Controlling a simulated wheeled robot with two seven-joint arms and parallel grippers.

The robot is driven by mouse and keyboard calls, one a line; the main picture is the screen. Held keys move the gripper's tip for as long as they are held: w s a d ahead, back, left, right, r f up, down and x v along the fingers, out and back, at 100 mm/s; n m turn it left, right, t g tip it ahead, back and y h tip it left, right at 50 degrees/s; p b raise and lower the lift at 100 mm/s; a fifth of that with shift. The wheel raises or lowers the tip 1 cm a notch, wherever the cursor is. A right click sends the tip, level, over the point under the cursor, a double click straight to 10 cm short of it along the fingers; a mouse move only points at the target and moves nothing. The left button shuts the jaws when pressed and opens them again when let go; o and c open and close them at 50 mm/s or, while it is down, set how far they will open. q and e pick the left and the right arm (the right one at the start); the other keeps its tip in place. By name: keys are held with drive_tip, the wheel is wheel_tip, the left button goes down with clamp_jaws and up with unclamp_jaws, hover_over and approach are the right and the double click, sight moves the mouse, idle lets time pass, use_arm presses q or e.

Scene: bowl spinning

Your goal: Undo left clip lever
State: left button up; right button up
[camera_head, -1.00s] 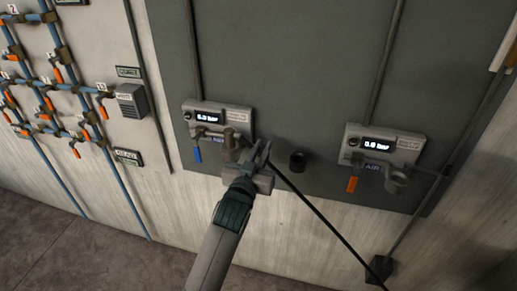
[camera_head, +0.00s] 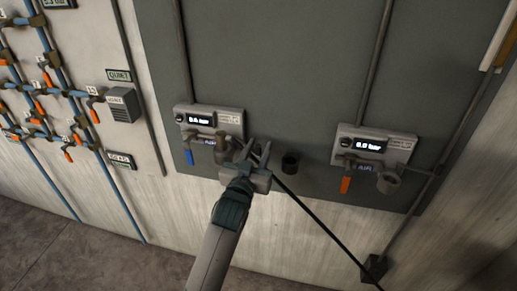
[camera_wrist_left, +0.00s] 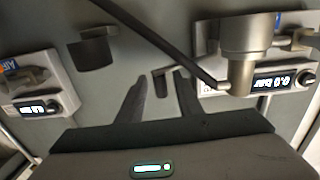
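The left panel unit (camera_head: 181,122) has a lit display, a blue-handled valve (camera_head: 189,157) and a grey coupling (camera_head: 223,152); the coupling looms large at the right in the left wrist view (camera_wrist_left: 246,35). A dark hose (camera_head: 320,225) runs to this coupling. In the left wrist view a small dark hooked piece (camera_wrist_left: 160,73), which looks like the clip lever, lies just beyond the fingertips, beside the coupling. My left gripper (camera_head: 257,152) is at the coupling's right side, its fingers apart with nothing between them (camera_wrist_left: 158,88). My right gripper is out of view.
A dark round socket (camera_head: 290,162) sits on the wall right of my gripper. Further right is a second unit (camera_head: 397,153) with an orange-handled valve (camera_head: 346,185). Blue pipes (camera_head: 60,188) with orange handles fill the far left wall.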

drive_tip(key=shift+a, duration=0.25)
